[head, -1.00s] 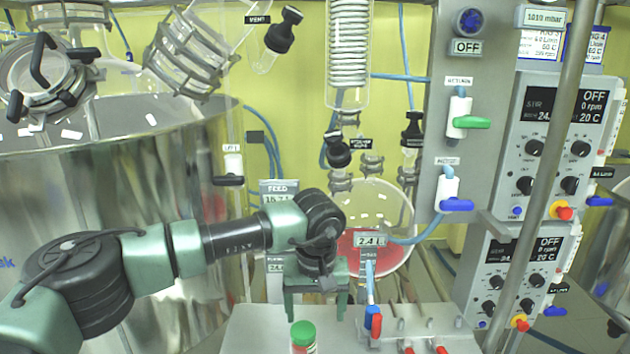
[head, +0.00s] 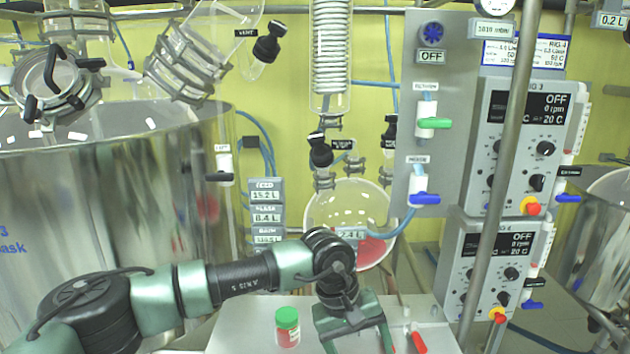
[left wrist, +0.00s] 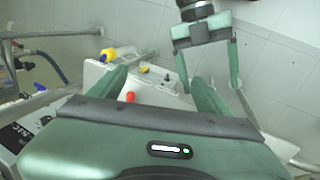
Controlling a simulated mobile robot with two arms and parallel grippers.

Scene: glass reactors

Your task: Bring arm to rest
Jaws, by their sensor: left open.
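My left arm enters the head view from the left. Its green left gripper (head: 354,340) points down over the front of the grey bench, just right of the green-capped jar. The jaws are apart with nothing seen between them; the fingertips run near the bottom edge of the picture. In the left wrist view the two green fingers of this gripper (left wrist: 160,85) stand apart. My right gripper (left wrist: 206,72) shows at the top of that view, its two fingers apart and empty. The right arm is not in the head view.
The jar (head: 287,327) stands on the grey bench (head: 250,325) close to the left gripper. A red-handled valve (head: 418,342) is to the right. A round flask with red liquid (head: 372,250) hangs behind. A large steel vessel (head: 110,200) fills the left; control boxes (head: 520,140) stand right.

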